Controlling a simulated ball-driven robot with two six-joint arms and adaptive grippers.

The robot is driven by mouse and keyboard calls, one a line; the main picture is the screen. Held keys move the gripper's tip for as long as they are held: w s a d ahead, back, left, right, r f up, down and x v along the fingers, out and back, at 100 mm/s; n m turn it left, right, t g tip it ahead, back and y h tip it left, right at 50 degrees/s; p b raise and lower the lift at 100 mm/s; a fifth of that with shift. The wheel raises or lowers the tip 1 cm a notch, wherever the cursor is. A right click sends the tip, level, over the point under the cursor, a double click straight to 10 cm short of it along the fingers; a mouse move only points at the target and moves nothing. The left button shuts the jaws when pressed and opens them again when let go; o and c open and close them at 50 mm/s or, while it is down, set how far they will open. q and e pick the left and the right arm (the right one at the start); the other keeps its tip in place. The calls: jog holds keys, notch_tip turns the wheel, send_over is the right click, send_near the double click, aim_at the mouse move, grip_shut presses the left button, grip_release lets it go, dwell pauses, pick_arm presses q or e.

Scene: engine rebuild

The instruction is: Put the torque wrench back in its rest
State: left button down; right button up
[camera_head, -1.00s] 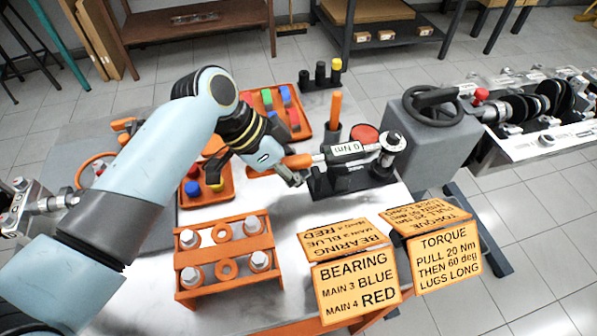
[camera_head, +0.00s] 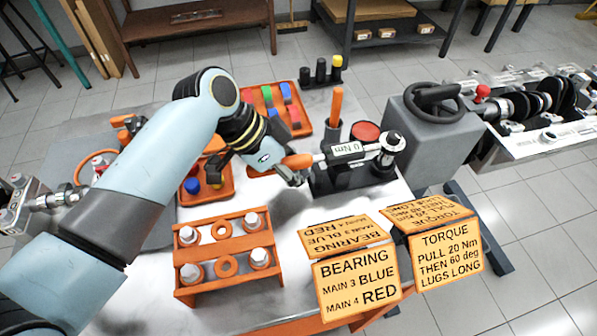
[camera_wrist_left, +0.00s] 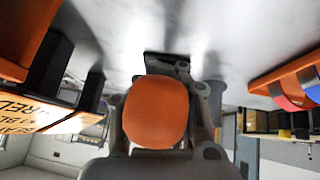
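The torque wrench (camera_head: 346,149) has an orange handle, a white "0 Nm" label and a round ratchet head at its right end. It lies roughly level across the top of its black rest (camera_head: 345,180); whether it touches the rest is hard to tell. My left gripper (camera_head: 288,170) is at the handle end, left of the rest. In the left wrist view the round orange handle end (camera_wrist_left: 156,112) sits between the two fingers, which close around it. My right gripper is not in view.
An orange bolt rack (camera_head: 226,230) stands in front. Sign boards (camera_head: 357,283) stand at the front right. Orange trays (camera_head: 296,134) of coloured parts lie behind and left. A red round cap (camera_head: 365,131), an upright orange-handled tool (camera_head: 336,106) and a grey block (camera_head: 437,130) crowd the rest.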

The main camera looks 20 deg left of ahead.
pick_arm(q)
jog(key=shift+f, duration=0.35)
jog(key=shift+f+b, duration=0.5)
jog(key=shift+f, duration=0.25)
dwell(0.4)
jog(key=c, duration=2)
grip_release()
jog(key=o, duration=0.3)
jog(key=shift+r, duration=0.1)
